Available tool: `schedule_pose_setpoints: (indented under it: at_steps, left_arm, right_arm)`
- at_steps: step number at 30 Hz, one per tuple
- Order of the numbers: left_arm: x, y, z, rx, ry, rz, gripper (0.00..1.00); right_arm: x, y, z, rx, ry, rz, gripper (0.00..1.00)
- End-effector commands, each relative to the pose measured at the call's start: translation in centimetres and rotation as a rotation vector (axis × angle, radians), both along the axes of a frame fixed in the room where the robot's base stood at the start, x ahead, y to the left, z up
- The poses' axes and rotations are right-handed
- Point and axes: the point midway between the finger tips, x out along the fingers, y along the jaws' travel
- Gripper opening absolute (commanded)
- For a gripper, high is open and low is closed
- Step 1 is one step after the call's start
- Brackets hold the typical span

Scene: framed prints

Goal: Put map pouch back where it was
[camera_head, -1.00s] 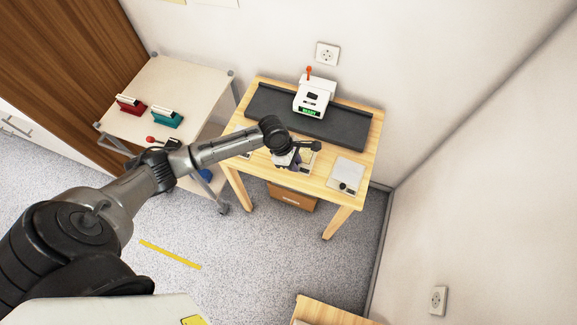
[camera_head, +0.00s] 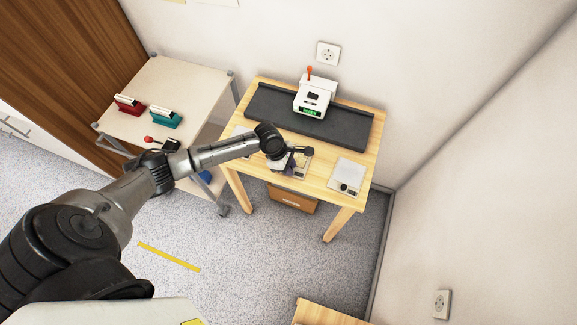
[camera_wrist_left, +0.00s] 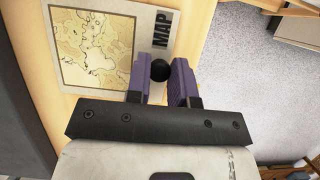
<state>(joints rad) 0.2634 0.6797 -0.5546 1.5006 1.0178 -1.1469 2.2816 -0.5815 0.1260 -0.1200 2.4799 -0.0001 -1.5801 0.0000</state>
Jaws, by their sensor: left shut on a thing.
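The map pouch (camera_wrist_left: 98,45) is a flat pale sheet with a tan map print and the word MAP, seen in the left wrist view. A round black knob (camera_wrist_left: 160,70) sits at its edge. My left gripper (camera_wrist_left: 162,76) is shut on this knob, one purple finger on each side. In the head view the gripper (camera_head: 288,163) is over the front of the wooden table (camera_head: 325,188), partly covering the pouch (camera_head: 301,170). I cannot tell whether the pouch touches the tabletop. My right gripper is not in view.
A similar pale pouch with a black knob (camera_head: 348,174) lies at the table's right. Behind are a dark tray (camera_head: 345,131) and a white device (camera_head: 314,96). A cart (camera_head: 185,86) with red (camera_head: 130,105) and teal (camera_head: 166,119) items stands left.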

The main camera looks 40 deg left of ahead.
Motion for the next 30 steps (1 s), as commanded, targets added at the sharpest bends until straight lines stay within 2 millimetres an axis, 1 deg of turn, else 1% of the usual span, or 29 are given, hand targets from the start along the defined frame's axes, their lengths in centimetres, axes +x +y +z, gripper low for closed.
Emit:
schedule_pose_setpoints:
  at_steps: [2,3,9,11,18,20,23,30]
  left_arm:
    - [0.0,0.0,-0.1,0.0,0.0,0.001,0.0]
    - [0.0,0.0,-0.2,0.001,0.001,0.001,0.23]
    - [0.0,0.0,-0.2,0.001,0.001,0.001,0.43]
    - [0.0,0.0,-0.2,0.001,0.0,0.0,0.47]
    - [0.0,0.0,-0.1,0.001,0.0,0.0,0.47]
    - [0.0,0.1,0.2,0.001,-0.001,-0.001,0.47]
    - [-0.2,0.5,1.3,0.001,0.0,0.0,0.47]
    - [-0.9,2.0,5.4,0.001,0.0,0.0,0.47]
  right_arm:
    - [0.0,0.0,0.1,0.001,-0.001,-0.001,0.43]
    - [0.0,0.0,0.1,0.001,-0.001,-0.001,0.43]
    - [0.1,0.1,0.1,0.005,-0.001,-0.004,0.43]
    - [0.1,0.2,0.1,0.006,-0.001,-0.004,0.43]
    - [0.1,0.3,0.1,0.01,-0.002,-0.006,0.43]
    - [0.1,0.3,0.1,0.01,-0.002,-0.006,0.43]
    - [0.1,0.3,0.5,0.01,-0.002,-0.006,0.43]
    - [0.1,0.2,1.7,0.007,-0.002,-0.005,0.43]
